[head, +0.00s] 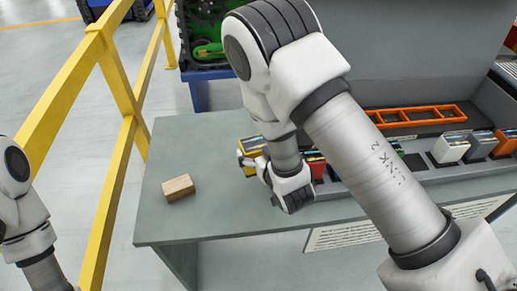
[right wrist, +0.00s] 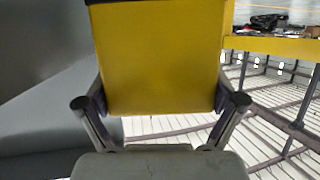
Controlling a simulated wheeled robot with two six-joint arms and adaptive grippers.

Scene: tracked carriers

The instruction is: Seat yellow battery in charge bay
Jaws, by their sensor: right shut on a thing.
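The yellow battery (head: 251,145) is at the left end of the battery row in the head view, partly hidden by my right gripper (head: 248,163). That gripper is shut on it. In the right wrist view the yellow battery (right wrist: 155,60) fills the space between the two fingers (right wrist: 160,104). The charging rack (head: 450,178) runs along the back of the table to the right. A dark gap (head: 416,163) beside the white battery looks like an open bay. My right arm hides much of the rack's middle. My left gripper is out of view.
A wooden block (head: 178,187) lies on the grey table (head: 215,222), left of my right gripper. White (head: 451,148) and grey (head: 481,145) batteries stand in the rack. An orange frame (head: 415,116) lies behind them. A yellow railing (head: 120,160) stands left of the table.

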